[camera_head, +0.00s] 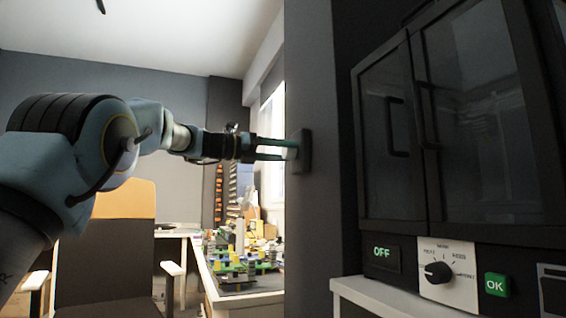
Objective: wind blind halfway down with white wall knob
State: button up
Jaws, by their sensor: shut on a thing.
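The white wall knob (292,152) sits on a dark plate (304,151) fixed to the grey wall edge in the middle of the view. My gripper (283,150) reaches in from the left, its two greenish fingers level and shut on the knob. The fingers partly cover the knob, so its turn angle cannot be read. The window (271,145) shows as a bright narrow strip behind the fingers. No blind can be clearly made out there.
A dark cabinet (460,130) with door handles stands at right, above a panel with a black dial (438,272) and a green OK button (496,286). A cluttered table (213,290) and a chair (118,262) with an orange headrest stand beyond my arm.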

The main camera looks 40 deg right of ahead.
jog(key=m+b, duration=0.2)
jog(key=m, duration=0.1)
jog(key=m+b, duration=0.1)
jog(key=shift+f+m, duration=0.3)
jog(key=shift+m, duration=0.1)
jog(key=shift+r+m+b, duration=0.1)
jog(key=shift+m+b, duration=1)
jog(key=shift+m, duration=0.9)
jog(key=o, duration=1.4)
jog(key=shift+r, duration=0.15)
jog(key=shift+c, duration=0.2)
jog(key=shift+w+a, duration=0.1)
jog(key=b+v, duration=0.1)
jog(key=v, duration=0.9)
jog(key=shift+a+b, duration=0.3)
jog(key=shift+w, duration=0.1)
